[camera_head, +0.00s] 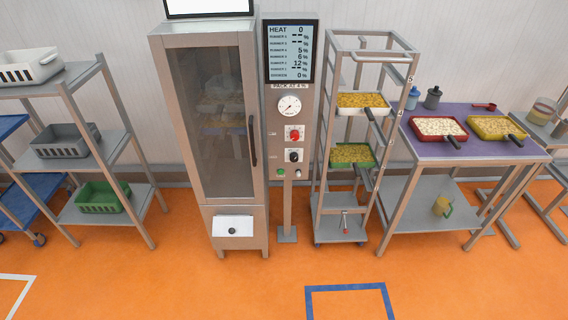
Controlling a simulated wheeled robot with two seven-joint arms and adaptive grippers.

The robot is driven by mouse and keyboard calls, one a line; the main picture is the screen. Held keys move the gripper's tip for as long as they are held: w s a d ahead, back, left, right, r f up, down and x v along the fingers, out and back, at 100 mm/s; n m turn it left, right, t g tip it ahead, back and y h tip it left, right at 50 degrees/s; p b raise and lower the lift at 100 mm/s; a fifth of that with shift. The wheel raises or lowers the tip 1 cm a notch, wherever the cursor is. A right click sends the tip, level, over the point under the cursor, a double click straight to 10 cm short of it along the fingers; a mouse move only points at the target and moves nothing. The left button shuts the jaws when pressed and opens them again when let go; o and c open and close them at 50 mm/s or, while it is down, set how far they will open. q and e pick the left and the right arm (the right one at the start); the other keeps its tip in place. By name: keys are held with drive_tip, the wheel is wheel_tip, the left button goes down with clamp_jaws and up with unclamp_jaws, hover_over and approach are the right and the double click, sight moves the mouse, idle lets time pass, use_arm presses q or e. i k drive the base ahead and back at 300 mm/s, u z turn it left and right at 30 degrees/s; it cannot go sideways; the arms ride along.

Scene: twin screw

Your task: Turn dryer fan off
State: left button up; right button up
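The dryer (212,130) is a tall grey cabinet with a closed glass door and a dark vertical handle (252,140). A control panel (289,100) stands at its right side. The panel has a screen (291,50) reading HEAT 0, a round gauge (290,105), a red knob (295,134) and a black knob (294,156). The small labels are too small to read, so I cannot tell which control is the fan's. Neither of my grippers shows.
A wheeled rack (318,200) with trays stands right of the panel. A purple-topped table (470,150) with red and yellow trays is further right. A shelf (130,195) with bins stands left. The orange floor (230,285) in front is clear.

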sight(293, 157)
drive_tip(key=u, duration=0.8)
drive_tip(key=i, duration=1.2)
drive_tip(key=z, duration=0.35)
